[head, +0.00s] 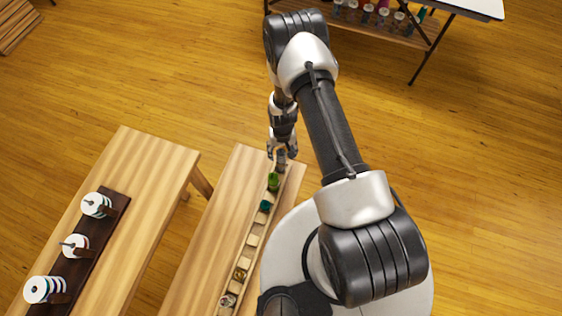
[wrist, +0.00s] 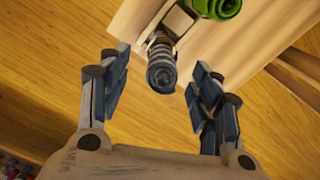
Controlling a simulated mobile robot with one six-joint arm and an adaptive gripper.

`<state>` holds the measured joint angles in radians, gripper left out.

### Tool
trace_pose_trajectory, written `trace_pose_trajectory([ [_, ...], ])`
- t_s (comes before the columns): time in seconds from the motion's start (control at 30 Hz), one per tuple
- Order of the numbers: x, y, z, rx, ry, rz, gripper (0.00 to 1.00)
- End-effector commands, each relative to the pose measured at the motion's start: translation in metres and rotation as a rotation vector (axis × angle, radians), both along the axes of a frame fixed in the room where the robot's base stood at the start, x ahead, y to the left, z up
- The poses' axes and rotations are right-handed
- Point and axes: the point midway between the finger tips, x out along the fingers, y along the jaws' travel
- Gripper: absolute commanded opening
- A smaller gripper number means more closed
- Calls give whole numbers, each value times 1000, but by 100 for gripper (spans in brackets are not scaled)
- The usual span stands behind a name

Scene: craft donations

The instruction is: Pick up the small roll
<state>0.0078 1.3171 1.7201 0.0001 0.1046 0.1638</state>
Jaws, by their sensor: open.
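A small blue-grey roll (wrist: 161,74) lies at the end of a narrow wooden rack, between the fingers of my gripper (wrist: 158,76) in the wrist view. The fingers are open, with a visible gap on both sides of the roll. In the head view, my gripper (head: 277,153) is over the far end of the bench, and the roll (head: 281,160) shows partly between its fingers. A green roll (wrist: 217,7) lies just beyond it in the wrist view; it also shows in the head view (head: 273,182).
The narrow rack (head: 252,240) runs along the wooden bench (head: 215,215), with a teal item (head: 265,206) and other small items in it. Left is another bench (head: 150,165) with white spools (head: 96,205). A white-topped table (head: 480,8) stands at the top right.

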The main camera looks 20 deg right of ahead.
Motion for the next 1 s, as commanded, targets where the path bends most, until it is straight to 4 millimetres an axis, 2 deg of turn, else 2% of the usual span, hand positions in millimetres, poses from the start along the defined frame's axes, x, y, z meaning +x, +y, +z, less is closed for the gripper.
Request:
trace_pose_trajectory([
  [0.33, -2, 4, -47, -1, 0, 1, 58],
  [0.6, -1, 4, -49, -1, -1, 0, 58],
  [1.0, -2, 4, -49, -1, 0, 0, 32],
])
